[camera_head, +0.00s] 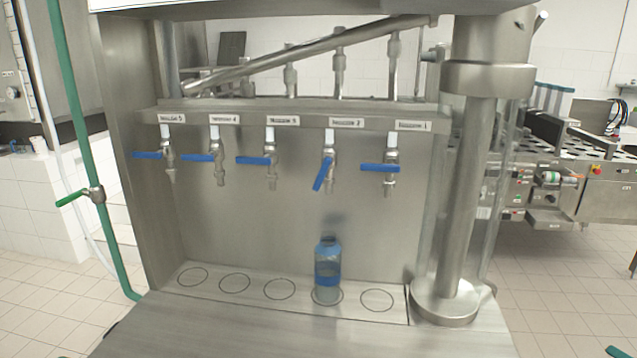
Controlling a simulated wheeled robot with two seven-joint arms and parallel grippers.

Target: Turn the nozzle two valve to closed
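The nozzle two valve (330,150) hangs under the second label from the right on the steel rail. Its blue handle (322,174) points steeply down and slightly left, almost in line with the spout. The other valves have blue handles lying nearly level, such as the nozzle one handle (380,168) on its right and the nozzle three handle (254,160) on its left. A bottle (327,268) with blue contents stands upright below nozzle two, on a marked circle. Any stream between spout and bottle is too faint to tell. Neither of my grippers shows.
A thick steel column (464,190) rises at the right of the filler. A green pipe (90,160) with a green lever stands at the left. The steel shelf (215,299) has empty marked circles beside the bottle. The space before the valves is clear.

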